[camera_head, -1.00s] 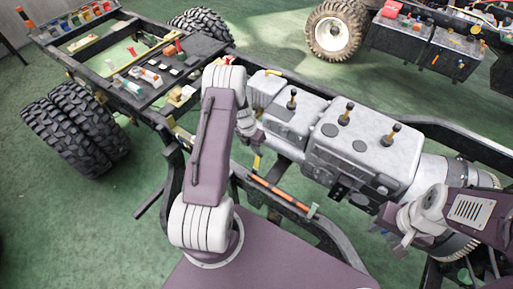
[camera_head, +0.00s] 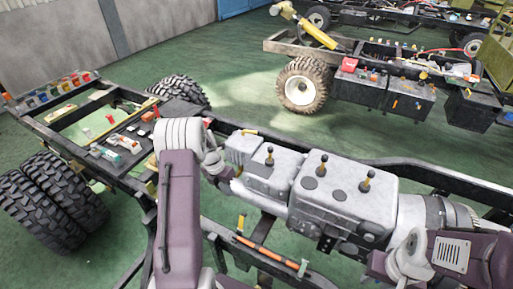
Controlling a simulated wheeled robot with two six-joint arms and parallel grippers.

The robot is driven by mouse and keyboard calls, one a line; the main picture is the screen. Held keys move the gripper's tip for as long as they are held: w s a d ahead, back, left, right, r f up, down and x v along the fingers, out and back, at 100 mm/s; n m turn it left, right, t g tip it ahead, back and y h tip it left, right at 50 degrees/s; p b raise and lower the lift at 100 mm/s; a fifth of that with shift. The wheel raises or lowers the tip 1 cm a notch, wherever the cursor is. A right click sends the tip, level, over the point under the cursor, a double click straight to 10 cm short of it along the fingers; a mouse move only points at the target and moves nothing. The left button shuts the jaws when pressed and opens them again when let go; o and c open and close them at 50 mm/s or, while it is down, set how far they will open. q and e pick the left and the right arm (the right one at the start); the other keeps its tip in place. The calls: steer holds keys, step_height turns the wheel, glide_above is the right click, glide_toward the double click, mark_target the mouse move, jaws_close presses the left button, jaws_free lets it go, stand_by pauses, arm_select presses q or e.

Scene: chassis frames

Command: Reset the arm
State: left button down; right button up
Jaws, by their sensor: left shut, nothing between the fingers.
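My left arm (camera_head: 177,220) rises from the bottom edge and bends at its white elbow. My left gripper (camera_head: 226,184) hangs beyond the elbow, beside the near left end of the grey gearbox housing. It is shut with nothing held; its tips are small and partly hidden. My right arm (camera_head: 470,258) comes in at the lower right. My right gripper (camera_head: 380,266) is near the lower edge, in front of the right end of the gearbox; its fingers are too unclear to tell open from shut.
A black chassis frame with the grey gearbox (camera_head: 345,200) runs across in front of me. Loose parts lie on its black plate (camera_head: 135,140). Large tyres (camera_head: 50,205) stand at the left. Another chassis (camera_head: 390,90) stands behind. Green floor (camera_head: 240,85) lies open between them.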

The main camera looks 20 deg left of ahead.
arm_select(q)
steer(key=d+r+m+b, duration=0.2)
steer(key=d+r+m, duration=0.3)
steer(key=d+r, duration=0.45)
steer(key=s+d+f+m+y, duration=0.1)
steer(key=s+d+m, duration=0.2)
steer(key=s+m, duration=0.5)
steer(key=s+d+f+m, duration=0.2)
steer(key=s+m, duration=0.7)
steer(key=m, duration=1.2)
steer(key=shift+d+m+y+b, duration=0.3)
steer(key=shift+d+y, duration=0.1)
steer(key=shift+d, duration=0.35)
